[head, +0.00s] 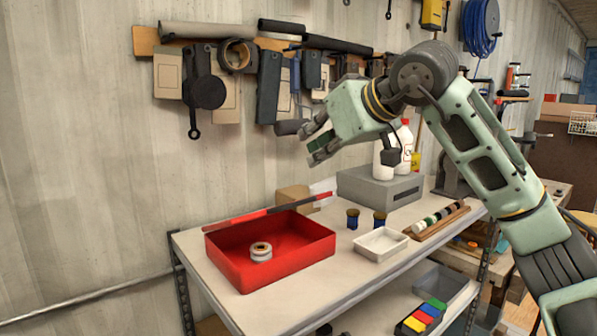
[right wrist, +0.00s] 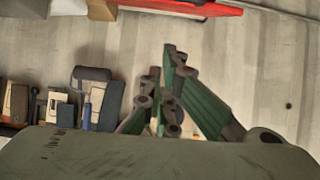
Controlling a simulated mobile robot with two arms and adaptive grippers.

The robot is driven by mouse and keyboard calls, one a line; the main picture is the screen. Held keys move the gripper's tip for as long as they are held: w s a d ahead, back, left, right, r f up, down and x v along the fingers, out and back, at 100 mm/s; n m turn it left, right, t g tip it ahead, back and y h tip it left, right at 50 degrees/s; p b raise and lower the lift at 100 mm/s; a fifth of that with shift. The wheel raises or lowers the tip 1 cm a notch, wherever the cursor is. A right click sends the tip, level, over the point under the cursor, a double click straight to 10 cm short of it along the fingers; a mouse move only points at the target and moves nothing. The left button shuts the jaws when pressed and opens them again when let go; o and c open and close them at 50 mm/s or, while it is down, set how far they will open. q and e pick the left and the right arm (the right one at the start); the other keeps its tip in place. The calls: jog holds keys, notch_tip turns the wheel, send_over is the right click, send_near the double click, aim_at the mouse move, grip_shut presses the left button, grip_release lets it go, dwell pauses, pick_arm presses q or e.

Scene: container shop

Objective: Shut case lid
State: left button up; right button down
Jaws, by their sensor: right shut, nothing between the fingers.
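A red case (head: 290,266) sits open on the bench, with a grey-white roll (head: 261,251) inside it. Its lid (head: 268,212) shows as a thin, nearly edge-on red and dark strip along the case's back edge; its exact angle is hard to tell. A red edge (right wrist: 185,6), probably of the case or its lid, shows at the top of the right wrist view. My right gripper (head: 314,150) is shut and empty, in the air above and behind the case, apart from it. Its green fingers (right wrist: 168,88) also show in the right wrist view. My left gripper is out of view.
Right of the case stand two small dark cups (head: 353,219), a white tray (head: 380,245) and a wooden rack of small rolls (head: 440,221). A grey box (head: 380,187) and white bottles (head: 403,140) stand behind. Tools hang on the wall rail (head: 146,40).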

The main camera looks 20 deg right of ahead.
jog(key=p, duration=0.3)
send_over(302, 201)
jog(key=w, duration=0.1)
notch_tip(302, 201, down, 4)
jog(key=shift+s+a+f, duration=0.1)
jog(key=shift+a+f, duration=0.05)
jog(key=shift+f, duration=0.4)
jog(key=shift+a+f, duration=0.15)
jog(key=shift+f, duration=0.35)
jog(key=shift+s+d+f, duration=0.15)
jog(key=shift+f, duration=0.15)
jog(key=shift+s+d+f, duration=0.15)
jog(key=shift+s+f, duration=0.1)
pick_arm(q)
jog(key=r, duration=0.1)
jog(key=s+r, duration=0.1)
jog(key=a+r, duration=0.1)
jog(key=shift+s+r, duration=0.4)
pick_arm(e)
jog(key=shift+w, duration=0.15)
jog(key=shift+a, duration=0.2)
